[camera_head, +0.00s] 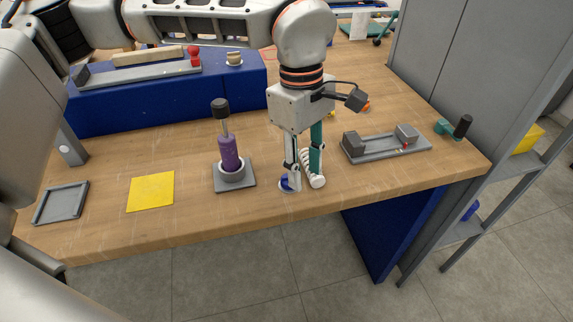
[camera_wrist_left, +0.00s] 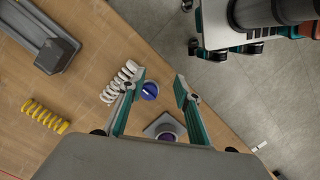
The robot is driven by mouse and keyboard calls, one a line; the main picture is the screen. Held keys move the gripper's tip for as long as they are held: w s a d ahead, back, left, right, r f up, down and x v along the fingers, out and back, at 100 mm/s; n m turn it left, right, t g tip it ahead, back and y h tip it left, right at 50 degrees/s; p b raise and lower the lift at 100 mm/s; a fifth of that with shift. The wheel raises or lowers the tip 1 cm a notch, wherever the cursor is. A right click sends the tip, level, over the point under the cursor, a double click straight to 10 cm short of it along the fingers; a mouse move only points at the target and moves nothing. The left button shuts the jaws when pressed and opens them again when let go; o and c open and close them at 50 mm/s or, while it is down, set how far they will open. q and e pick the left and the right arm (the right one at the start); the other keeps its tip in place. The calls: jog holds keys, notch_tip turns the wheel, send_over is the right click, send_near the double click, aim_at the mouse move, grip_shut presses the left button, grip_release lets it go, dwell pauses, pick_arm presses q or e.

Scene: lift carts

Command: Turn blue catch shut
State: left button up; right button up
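The blue catch (camera_head: 287,184) is a small round blue knob on the front part of the bench. In the left wrist view it is a blue disc (camera_wrist_left: 149,91) with a pale bar across it. My left gripper (camera_head: 303,182) points down over it, fingers apart. In the left wrist view the open fingertips (camera_wrist_left: 160,84) stand on either side of the catch, which is nearer the left finger. I cannot tell whether a finger touches it. The head view hides part of the catch behind a finger. My right gripper is not in view.
A white spring (camera_wrist_left: 120,82) lies close beside the catch. A purple-handled tool (camera_head: 229,153) stands upright in a grey holder to the left. A grey fixture (camera_head: 385,148) lies to the right. A yellow square (camera_head: 150,191) and grey tray (camera_head: 61,203) are further left.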

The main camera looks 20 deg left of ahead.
pick_arm(q)
jog(key=shift+t+y, duration=0.4)
jog(key=shift+y, duration=0.1)
jog(key=w+a, duration=0.1)
jog(key=a, duration=0.1)
jog(key=w+a+r, duration=0.1)
jog(key=shift+w+a+r, duration=0.15)
jog(key=shift+w+a, duration=0.15)
jog(key=shift+a, duration=0.05)
jog(key=shift+w+a, duration=0.15)
jog(key=shift+a, duration=0.1)
notch_tip(320, 180, down, 8)
jog(key=shift+d+r+b, duration=0.1)
jog(key=shift+r+b, duration=0.1)
jog(key=shift+b, duration=0.25)
jog(key=c, duration=0.8)
